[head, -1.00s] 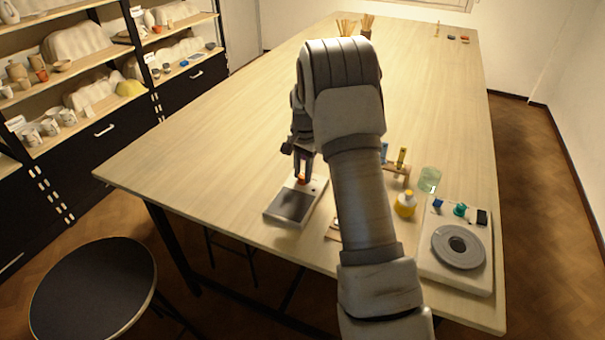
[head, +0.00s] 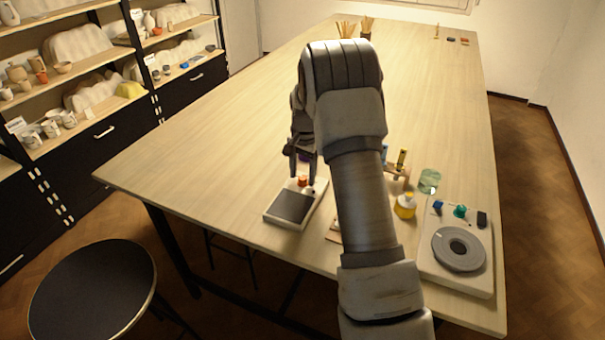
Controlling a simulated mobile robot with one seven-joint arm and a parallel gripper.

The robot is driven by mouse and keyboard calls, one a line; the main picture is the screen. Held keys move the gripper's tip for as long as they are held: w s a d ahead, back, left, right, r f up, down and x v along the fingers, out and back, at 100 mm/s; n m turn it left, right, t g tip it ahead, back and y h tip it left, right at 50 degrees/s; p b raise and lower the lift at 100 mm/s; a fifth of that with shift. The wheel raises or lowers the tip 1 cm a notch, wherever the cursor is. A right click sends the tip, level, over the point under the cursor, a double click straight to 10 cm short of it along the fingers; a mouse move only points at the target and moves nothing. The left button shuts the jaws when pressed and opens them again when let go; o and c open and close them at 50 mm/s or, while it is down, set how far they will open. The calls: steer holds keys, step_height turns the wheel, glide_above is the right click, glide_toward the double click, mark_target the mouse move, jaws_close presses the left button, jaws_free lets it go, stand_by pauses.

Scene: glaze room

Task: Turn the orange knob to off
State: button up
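The orange knob (head: 303,181) sits at the back edge of a small white device with a dark square plate (head: 291,206), near the table's front edge. A small dark part shows just right of the knob. My gripper (head: 302,179) points down at the knob, its two fingers apart, one on each side of it in the picture. I see a gap between the fingers and the knob and no clear contact. The knob's pointer and any markings are too small to read. My arm hides the area right of the device.
A yellow bottle (head: 405,206), a glass (head: 429,181) and a small wooden rack stand right of my arm. A white device with a grey disc (head: 458,249) has blue (head: 438,207) and green (head: 460,211) knobs. The table's left and middle are clear. A stool (head: 92,290) stands at front left.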

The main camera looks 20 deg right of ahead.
mark_target(304, 178)
step_height(304, 178, up, 17)
steer(key=shift+s+d+r, duration=0.15)
steer(key=shift+s+r, duration=0.05)
steer(key=shift+s, duration=0.05)
stand_by(0.4)
